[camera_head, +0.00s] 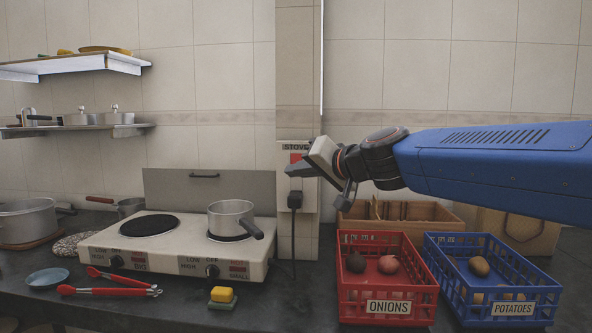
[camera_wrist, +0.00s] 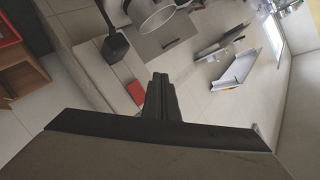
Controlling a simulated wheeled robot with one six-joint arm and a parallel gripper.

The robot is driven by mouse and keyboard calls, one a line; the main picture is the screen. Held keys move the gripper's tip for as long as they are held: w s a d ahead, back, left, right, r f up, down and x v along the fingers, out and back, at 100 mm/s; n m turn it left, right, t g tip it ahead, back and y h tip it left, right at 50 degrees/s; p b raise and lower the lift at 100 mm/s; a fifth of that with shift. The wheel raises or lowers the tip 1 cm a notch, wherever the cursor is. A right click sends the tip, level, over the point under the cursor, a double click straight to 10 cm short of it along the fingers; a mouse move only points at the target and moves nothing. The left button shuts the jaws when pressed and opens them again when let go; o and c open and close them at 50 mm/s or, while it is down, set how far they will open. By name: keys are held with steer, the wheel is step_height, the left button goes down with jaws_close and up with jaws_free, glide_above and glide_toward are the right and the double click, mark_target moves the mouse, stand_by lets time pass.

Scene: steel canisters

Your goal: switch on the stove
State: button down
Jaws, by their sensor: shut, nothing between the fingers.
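The white two-plate stove (camera_head: 175,255) stands on the dark counter, with black knobs (camera_head: 212,271) on its front. On the wall pillar behind it is a switch box (camera_head: 310,190) labelled STOVE, with a red switch (camera_head: 296,157) and a black plug (camera_head: 295,199) with a cord below. My gripper (camera_head: 289,170) is shut and empty in front of this box, just below the red switch. In the wrist view the red switch (camera_wrist: 136,92) lies just left of my closed fingers (camera_wrist: 161,82). I cannot tell whether the fingers touch the box, or how the switch is set.
A steel pot (camera_head: 231,217) sits on the right hotplate; the left hotplate (camera_head: 149,225) is bare. Red-handled tongs (camera_head: 110,290) and a yellow sponge (camera_head: 221,294) lie in front. A red onion crate (camera_head: 343,290) and blue potato crate (camera_head: 440,280) stand right, below my arm.

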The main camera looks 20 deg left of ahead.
steer(key=shift+w+a+f, duration=0.1)
steer(key=shift+w+a, duration=0.15)
steer(key=shift+w, duration=0.7)
steer(key=shift+w+a+f, duration=0.15)
steer(key=shift+w+a, duration=0.05)
steer(key=shift+w, duration=0.8)
steer(key=shift+w+a+f, duration=0.1)
steer(key=shift+w+a, duration=0.15)
steer(key=shift+w, duration=0.7)
steer(key=shift+w, duration=0.2)
steer(key=shift+w+a, duration=0.1)
steer(key=shift+w, duration=0.15)
steer(key=shift+w+f, duration=0.1)
steer(key=shift+w, duration=0.1)
stand_by(0.4)
steer(key=shift+s, duration=0.15)
steer(key=shift+s, duration=0.55)
stand_by(0.4)
steer(key=s, duration=0.1)
steer(key=s+d, duration=0.1)
steer(key=s, duration=0.2)
steer(key=shift+s+d+r, duration=0.2)
steer(key=shift+s+r, duration=0.2)
